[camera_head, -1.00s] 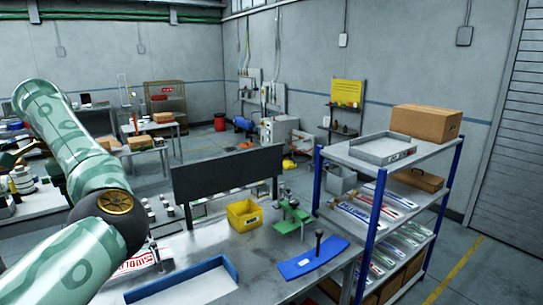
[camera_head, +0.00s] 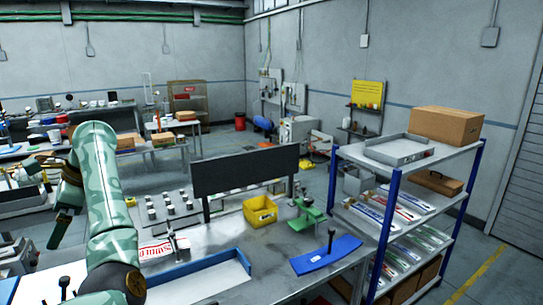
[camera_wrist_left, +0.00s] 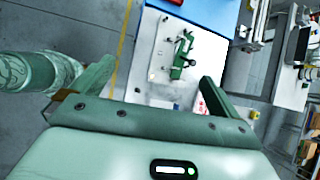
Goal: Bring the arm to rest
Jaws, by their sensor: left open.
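My left arm (camera_head: 108,205), in pale green camouflage, rises from the lower left of the head view and bends at the top, left of the workbench. My left gripper (camera_head: 58,200) hangs beyond that bend, partly hidden by the arm. In the left wrist view the gripper (camera_wrist_left: 155,85) has its two green fingers spread wide with nothing between them. Beyond the fingers is a pale work surface with a green fixture (camera_wrist_left: 182,52). My right gripper is not in view.
The workbench carries a blue-edged tray (camera_head: 200,272), a yellow bin (camera_head: 260,211), a green fixture (camera_head: 307,214) and a blue curved plate (camera_head: 326,256). A dark panel (camera_head: 245,172) stands behind them. A blue-posted shelf (camera_head: 388,210) stands at the right.

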